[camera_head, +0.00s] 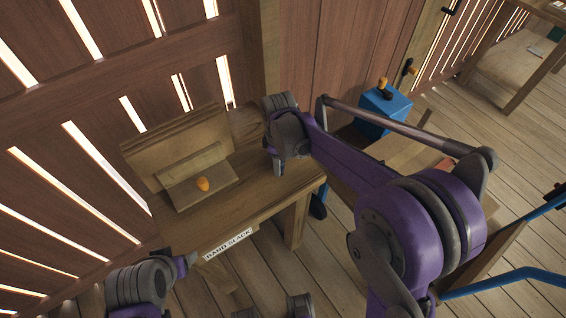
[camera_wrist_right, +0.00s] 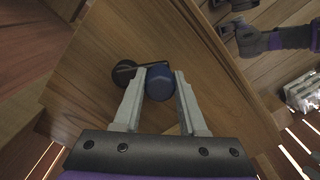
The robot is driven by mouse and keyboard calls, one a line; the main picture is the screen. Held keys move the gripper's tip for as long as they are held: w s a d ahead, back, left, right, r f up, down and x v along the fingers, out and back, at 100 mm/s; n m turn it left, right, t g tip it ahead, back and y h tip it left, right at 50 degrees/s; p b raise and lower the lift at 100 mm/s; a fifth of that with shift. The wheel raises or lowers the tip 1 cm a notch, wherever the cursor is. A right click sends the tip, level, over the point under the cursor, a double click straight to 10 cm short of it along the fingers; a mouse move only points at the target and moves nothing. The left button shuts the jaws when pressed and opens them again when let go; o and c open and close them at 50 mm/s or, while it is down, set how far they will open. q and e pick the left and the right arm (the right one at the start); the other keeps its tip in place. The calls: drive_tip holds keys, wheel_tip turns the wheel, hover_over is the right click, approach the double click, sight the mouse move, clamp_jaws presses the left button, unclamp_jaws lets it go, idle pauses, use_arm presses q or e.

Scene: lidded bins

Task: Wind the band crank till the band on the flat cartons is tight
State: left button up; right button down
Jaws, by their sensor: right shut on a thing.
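My right gripper (camera_wrist_right: 159,75) is shut on the blue knob (camera_wrist_right: 159,88) of the crank, with one finger on each side of it. The crank's dark arm leads to a round black hub (camera_wrist_right: 124,73) on the wooden surface. In the head view my right gripper (camera_head: 278,172) is at the bench's right end, and the crank is hidden there. A sign (camera_head: 228,244) on the bench front reads "BAND SLACK". Flat tan boards, perhaps the cartons (camera_head: 172,142), stand at the bench back. I cannot make out the band. My left gripper (camera_head: 186,264) is by the bench's front left; its fingers are unclear.
A blue box (camera_head: 385,110) with an orange-tipped lever stands behind my right arm. A slatted wall (camera_head: 60,110) closes the left side. Plank floor lies open at the far right.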

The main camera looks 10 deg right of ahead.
drive_tip(key=a+m, duration=0.1)
drive_tip(key=m, duration=0.1)
drive_tip(key=w+a+m, duration=0.1)
drive_tip(key=m, duration=0.1)
drive_tip(key=shift+m, duration=0.3)
drive_tip(key=m, duration=0.1)
drive_tip(key=w+a+m, duration=0.1)
drive_tip(key=m, duration=0.1)
drive_tip(key=shift+m+b, duration=0.3)
drive_tip(key=w+m, duration=0.1)
drive_tip(key=m, duration=0.1)
drive_tip(key=w+m, duration=0.1)
drive_tip(key=m, duration=0.1)
drive_tip(key=shift+a, duration=0.4)
drive_tip(key=shift+w+m, duration=0.4)
drive_tip(key=shift+m, duration=0.75)
drive_tip(key=shift+w+m, duration=0.4)
drive_tip(key=shift+m, duration=0.75)
drive_tip(key=shift+c, duration=2.3)
unclamp_jaws()
